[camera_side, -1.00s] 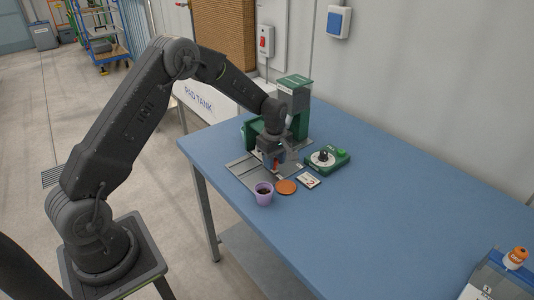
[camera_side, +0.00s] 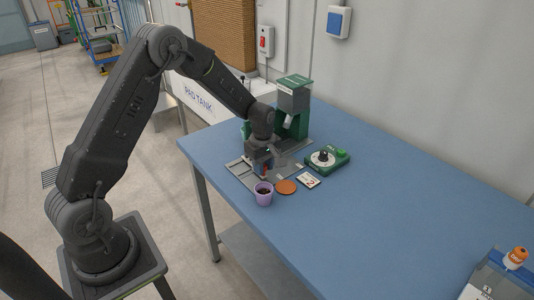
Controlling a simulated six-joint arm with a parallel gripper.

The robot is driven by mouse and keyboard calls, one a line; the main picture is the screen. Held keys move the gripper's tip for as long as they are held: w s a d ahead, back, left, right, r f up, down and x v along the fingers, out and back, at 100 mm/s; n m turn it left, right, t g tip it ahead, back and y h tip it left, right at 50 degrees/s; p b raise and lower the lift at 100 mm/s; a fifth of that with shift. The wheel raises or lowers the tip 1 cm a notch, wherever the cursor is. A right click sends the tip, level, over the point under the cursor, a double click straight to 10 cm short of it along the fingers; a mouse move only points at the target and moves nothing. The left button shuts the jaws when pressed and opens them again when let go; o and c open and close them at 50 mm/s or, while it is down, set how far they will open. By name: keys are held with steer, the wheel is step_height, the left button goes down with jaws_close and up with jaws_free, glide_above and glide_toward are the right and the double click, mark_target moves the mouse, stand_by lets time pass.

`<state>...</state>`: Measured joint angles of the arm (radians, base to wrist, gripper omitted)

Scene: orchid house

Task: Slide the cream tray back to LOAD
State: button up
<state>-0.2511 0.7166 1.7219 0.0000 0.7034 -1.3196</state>
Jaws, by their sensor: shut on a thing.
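My gripper (camera_side: 265,172) is low over the grey slotted base plate (camera_side: 241,166), on the near left side of the green machine. It is shut on a small part there, taken as the cream tray's handle. The fingers and wrist hide most of this part, and I cannot make out the cream tray clearly. A little red shows between the fingers. No LOAD marking can be read at this size. The green machine (camera_side: 293,121) with a grey upper section stands behind my gripper at the back of the base plate.

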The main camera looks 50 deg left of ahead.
steer(key=shift+s, duration=2)
steer(key=shift+o, duration=0.9)
steer(key=shift+s, duration=0.15)
steer(key=o, duration=0.5)
steer(key=shift+r, duration=3.5)
steer(key=shift+r, duration=0.1)
